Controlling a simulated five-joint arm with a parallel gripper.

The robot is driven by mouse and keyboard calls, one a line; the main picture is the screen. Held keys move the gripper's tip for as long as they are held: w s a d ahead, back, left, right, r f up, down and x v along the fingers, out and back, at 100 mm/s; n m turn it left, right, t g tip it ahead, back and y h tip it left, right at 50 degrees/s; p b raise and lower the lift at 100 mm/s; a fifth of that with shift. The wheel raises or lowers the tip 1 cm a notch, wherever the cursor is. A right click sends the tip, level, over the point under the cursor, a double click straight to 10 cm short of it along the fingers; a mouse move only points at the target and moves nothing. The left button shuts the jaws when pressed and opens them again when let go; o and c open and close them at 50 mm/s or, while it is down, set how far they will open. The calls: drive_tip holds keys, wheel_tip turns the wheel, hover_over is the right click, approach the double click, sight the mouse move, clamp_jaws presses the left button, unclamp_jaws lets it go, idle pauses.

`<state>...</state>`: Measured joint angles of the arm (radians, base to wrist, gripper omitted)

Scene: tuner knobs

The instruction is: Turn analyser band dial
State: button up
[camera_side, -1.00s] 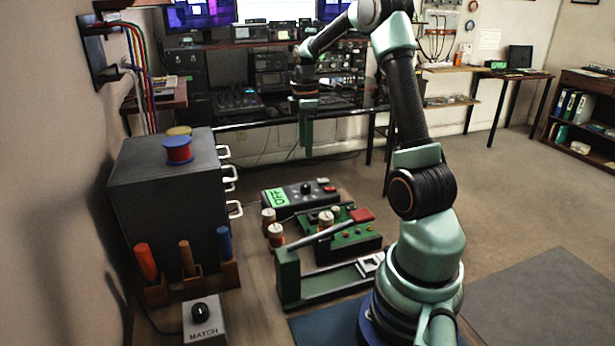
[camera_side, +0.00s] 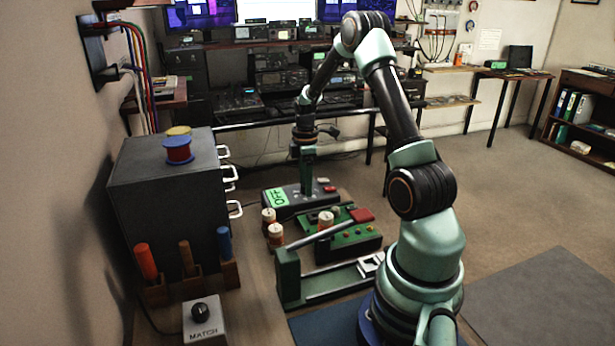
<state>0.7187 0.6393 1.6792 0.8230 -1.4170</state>
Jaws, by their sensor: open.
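The analyser, a dark grey box (camera_side: 288,208), sits on the bench in the middle of the view. The gripper is open, though the gap between the fingers hardly shows from this side.
A green board with orange coils (camera_side: 269,222) and a red block (camera_side: 361,215) stands in front of the analyser. A grey box labelled MATCH (camera_side: 206,323) with a black knob is nearer. A dark drawer cabinet (camera_side: 150,185) with white handles stands at left.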

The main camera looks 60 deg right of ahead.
clamp_jaws()
drive_tip(key=m, duration=0.5)
drive_tip(key=shift+m, duration=2.4)
unclamp_jaws()
